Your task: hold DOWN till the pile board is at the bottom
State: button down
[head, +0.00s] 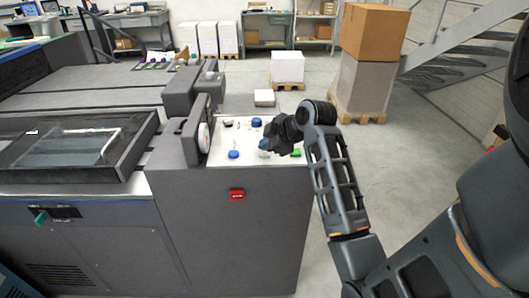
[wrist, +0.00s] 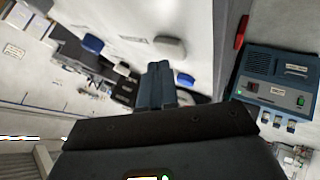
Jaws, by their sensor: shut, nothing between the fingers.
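The pale control panel (head: 222,151) tops the grey cabinet and carries blue, green and white controls. My gripper (head: 265,146) is low over the panel, fingers shut and empty. In the wrist view the shut fingers (wrist: 157,84) point at the panel surface, near a grey-white button (wrist: 170,46) and a blue button (wrist: 185,79). Another blue button (wrist: 92,43) is farther left there. In the head view a blue button (head: 233,154) is left of the gripper and a green one (head: 296,152) right of it. I cannot tell which is DOWN, nor whether the fingers touch one. I cannot identify the pile board.
A red control (head: 237,195) is on the cabinet's front. The machine (head: 80,200) fills the left. A blue control box (wrist: 278,82) shows in the wrist view. Behind stand a carton (head: 372,32) on a wrapped stack and a metal stair (head: 455,50).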

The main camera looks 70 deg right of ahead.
aim_at(266, 153)
jog(key=shift+f+b, duration=0.3)
jog(key=shift+f, duration=0.15)
dwell(0.4)
jog(key=shift+r, duration=0.15)
dwell(2.0)
jog(key=shift+r+p, duration=0.75)
jog(key=shift+p, duration=0.05)
notch_tip(266, 153, up, 5)
jog(key=p, duration=0.4)
dwell(0.5)
